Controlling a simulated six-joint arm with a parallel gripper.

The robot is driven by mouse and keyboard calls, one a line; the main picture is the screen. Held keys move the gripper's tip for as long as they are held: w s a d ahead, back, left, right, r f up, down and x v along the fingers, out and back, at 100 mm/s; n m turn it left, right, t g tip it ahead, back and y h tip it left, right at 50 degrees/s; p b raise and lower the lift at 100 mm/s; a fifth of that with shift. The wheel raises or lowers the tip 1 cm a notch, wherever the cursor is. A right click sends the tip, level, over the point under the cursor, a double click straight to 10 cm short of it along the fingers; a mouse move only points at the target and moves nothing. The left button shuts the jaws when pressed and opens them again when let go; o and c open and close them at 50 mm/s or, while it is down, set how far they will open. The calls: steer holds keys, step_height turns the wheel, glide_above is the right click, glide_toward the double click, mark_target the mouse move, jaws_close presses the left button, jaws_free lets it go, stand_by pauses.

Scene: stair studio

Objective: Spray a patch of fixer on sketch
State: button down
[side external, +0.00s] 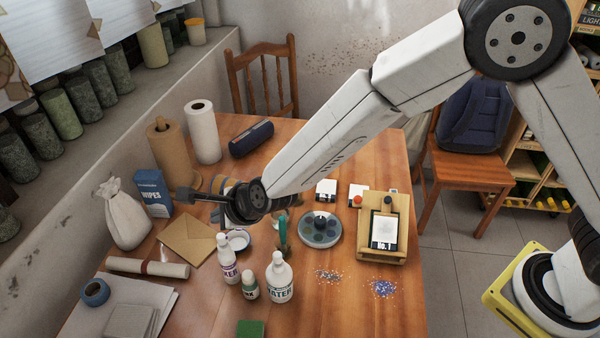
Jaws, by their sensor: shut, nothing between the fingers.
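A white bottle with purple lettering ending in "XER" (229,265), seemingly the fixer, stands upright near the front middle of the table. The likely sketch, a pale sheet marked "No.1" (383,232), sits on a small wooden board (397,256) at the table's right. My gripper (183,194) is shut and empty, reaching left above the table's left part. It is above and left of the fixer bottle, apart from it, and well away from the sketch.
A paper roll (202,132), wipes box (152,192) and cloth sack (124,220) stand at left.

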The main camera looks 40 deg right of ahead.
mark_target(224, 237)
steer(key=shift+r, duration=1.65)
steer(key=shift+r, duration=0.2)
stand_by(1.4)
steer(key=shift+r, duration=1.25)
steer(key=shift+f, duration=0.35)
steer(key=shift+f, duration=4.05)
steer(key=shift+f, duration=0.15)
